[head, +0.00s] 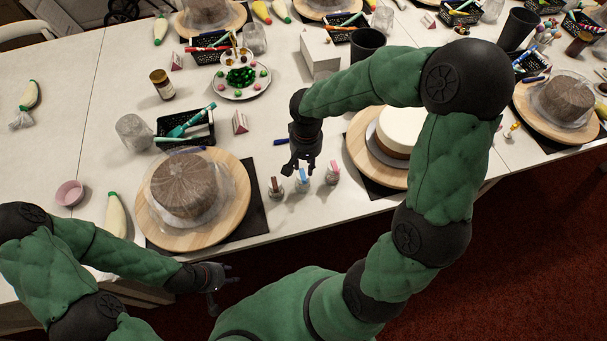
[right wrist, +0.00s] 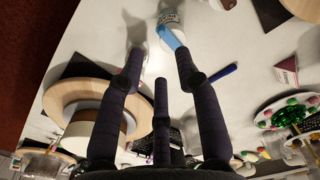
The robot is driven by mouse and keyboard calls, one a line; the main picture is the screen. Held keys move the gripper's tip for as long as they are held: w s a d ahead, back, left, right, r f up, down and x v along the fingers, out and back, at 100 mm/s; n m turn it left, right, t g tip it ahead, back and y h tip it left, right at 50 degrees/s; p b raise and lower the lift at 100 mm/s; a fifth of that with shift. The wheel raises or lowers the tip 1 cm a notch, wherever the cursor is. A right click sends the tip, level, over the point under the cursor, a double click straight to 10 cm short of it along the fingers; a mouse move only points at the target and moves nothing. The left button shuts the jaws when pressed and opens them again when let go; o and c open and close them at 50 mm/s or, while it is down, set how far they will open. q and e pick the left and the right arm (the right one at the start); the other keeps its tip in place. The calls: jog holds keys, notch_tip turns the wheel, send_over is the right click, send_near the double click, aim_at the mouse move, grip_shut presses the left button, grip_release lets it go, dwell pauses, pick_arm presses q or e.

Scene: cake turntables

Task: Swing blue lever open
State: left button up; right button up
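Three small clear bottles with coloured lever tops stand in a row near the table's front edge. The blue lever (head: 302,174) tops the middle bottle; a brown one (head: 276,184) is at its left and a pink one (head: 333,168) at its right. My right gripper (head: 298,167) is open just above and behind the blue lever. In the right wrist view, the blue lever (right wrist: 168,37) shows just beyond the spread fingertips, tilted on its white-labelled bottle (right wrist: 170,13). Whether a finger touches it I cannot tell. My left gripper (head: 218,286) is open and empty in front of the table edge.
Left of the bottles is a wooden turntable (head: 150,220) with a plastic-wrapped brown cake (head: 184,187). Right of them, a white-topped cake (head: 402,128) stands partly behind my right arm. A blue marker (head: 281,142) lies behind the bottles. The table around them is mostly clear.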

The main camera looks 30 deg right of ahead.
aim_at(305, 180)
notch_tip(305, 180, down, 8)
jog(key=shift+w+f+b, duration=0.1)
jog(key=shift+w+b, duration=0.05)
jog(key=shift+b, duration=0.9)
grip_shut()
